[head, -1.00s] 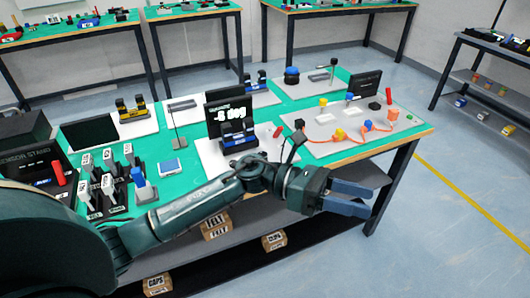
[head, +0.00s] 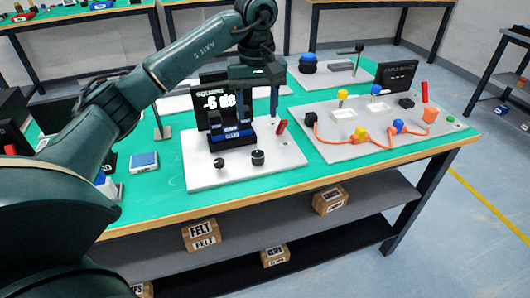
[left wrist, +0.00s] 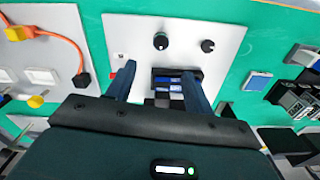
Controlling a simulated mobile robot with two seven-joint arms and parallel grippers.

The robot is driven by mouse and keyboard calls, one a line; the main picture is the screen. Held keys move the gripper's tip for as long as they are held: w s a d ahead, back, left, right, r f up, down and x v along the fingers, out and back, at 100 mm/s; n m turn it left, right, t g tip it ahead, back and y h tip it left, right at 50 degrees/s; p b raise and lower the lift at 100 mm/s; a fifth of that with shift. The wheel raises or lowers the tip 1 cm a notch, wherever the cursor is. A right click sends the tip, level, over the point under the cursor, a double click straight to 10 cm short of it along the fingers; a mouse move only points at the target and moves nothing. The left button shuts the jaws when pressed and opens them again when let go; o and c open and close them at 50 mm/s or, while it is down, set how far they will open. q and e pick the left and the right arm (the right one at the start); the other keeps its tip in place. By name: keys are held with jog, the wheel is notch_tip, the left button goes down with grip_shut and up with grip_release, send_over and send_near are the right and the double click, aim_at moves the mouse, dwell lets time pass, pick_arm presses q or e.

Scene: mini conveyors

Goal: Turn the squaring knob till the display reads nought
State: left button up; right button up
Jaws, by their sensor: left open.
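The black display (head: 216,97) stands at the back of a white board (head: 205,180) and reads "-6 de", its right end hidden by my arm. Two dark knobs stand at the board's front, a smaller left one (head: 219,163) and a larger right one (head: 258,157). I cannot tell which is the squaring knob. Both also show in the left wrist view, the larger (left wrist: 160,41) and the smaller (left wrist: 208,46). My left gripper (head: 256,113) is open, above the board behind the knobs, touching neither.
A black fixture with blue blocks (head: 231,134) sits before the display, close to one finger. A red handle (head: 281,127) stands right of the gripper. A board with orange cable (head: 340,139) lies to the right.

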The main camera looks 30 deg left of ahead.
aim_at(258, 154)
pick_arm(q)
jog(key=f, duration=1.2)
jog(key=shift+s+d+f+b, duration=0.1)
jog(key=shift+s+f+b, duration=0.15)
jog(key=shift+b, duration=0.15)
pick_arm(e)
jog(key=shift+s+d+r, duration=0.1)
jog(key=shift+s+d, duration=0.1)
jog(key=shift+s, duration=0.2)
pick_arm(q)
jog(key=c, duration=1)
jog(key=shift+o, duration=0.2)
pick_arm(e)
jog(key=shift+w, duration=0.1)
pick_arm(q)
jog(key=shift+n, duration=0.3)
pick_arm(e)
jog(key=shift+r, duration=0.1)
